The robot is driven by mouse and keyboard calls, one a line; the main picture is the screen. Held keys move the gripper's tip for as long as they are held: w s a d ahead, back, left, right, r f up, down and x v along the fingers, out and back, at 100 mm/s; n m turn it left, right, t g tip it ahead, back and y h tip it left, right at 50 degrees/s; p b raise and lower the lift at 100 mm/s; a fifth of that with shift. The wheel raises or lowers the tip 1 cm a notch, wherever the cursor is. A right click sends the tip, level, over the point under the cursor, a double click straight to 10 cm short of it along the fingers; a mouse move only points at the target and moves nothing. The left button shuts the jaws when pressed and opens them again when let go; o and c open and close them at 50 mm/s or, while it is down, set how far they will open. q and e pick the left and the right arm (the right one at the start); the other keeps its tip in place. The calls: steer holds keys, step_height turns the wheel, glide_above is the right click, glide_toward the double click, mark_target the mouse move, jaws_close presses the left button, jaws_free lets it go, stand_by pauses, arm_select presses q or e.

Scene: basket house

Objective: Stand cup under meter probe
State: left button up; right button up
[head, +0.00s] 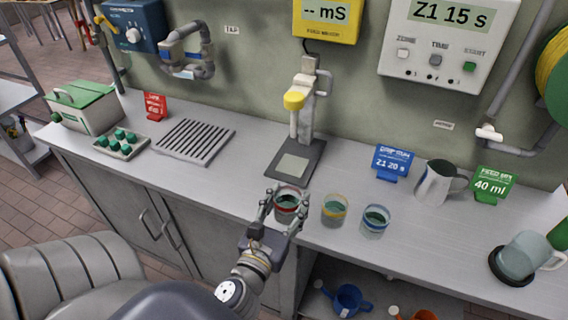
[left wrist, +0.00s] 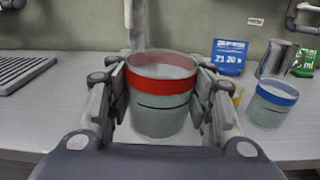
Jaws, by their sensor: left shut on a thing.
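My left gripper (head: 283,212) is shut on a clear cup with a red band (head: 287,203), near the counter's front edge. In the left wrist view the red-banded cup (left wrist: 161,95) stands upright between the fingers of the left gripper (left wrist: 163,100). I cannot tell whether it touches the counter. The meter probe (head: 294,118) hangs from a stand with a yellow head (head: 294,99), above a dark base with a pale square pad (head: 292,166). The yellow meter (head: 327,18) on the wall reads "-- mS". The cup is in front of the base. My right gripper is not in view.
A yellow-banded cup (head: 335,209) and a blue-banded cup (head: 375,221) stand just right of the held cup. A blue sign (head: 391,161), a metal jug (head: 436,183) and a green sign (head: 491,186) are further right. A slotted drain rack (head: 195,141) lies left of the probe stand.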

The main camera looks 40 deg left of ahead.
mark_target(276, 196)
arm_select(q)
steer(key=a+f, duration=0.1)
steer(key=w+a+n+y+b, duration=0.1)
steer(key=a, duration=0.1)
steer(key=a+f+y, duration=0.1)
steer(key=shift+w+a+f+n+g, duration=0.3)
steer(key=shift+a+f+n+g, duration=0.05)
steer(key=shift+n+g, duration=0.05)
steer(key=x, duration=0.1)
steer(key=p+x, duration=0.1)
steer(key=x, duration=0.2)
steer(key=shift+w+a+r, duration=0.1)
steer(key=shift+w+r, duration=0.1)
steer(key=shift+r, duration=0.15)
steer(key=p+x, duration=0.1)
steer(key=x, duration=0.8)
steer(key=shift+w+a+f+p, duration=0.15)
steer(key=shift+w+f+p, duration=0.1)
steer(key=shift+p, duration=0.15)
steer(key=shift+w+a, duration=0.15)
steer(key=shift+w, duration=0.25)
steer(key=shift+x, duration=1.25)
steer(key=shift+w+a+f, duration=0.1)
steer(key=shift+w+f, duration=0.1)
steer(key=shift+f, duration=0.55)
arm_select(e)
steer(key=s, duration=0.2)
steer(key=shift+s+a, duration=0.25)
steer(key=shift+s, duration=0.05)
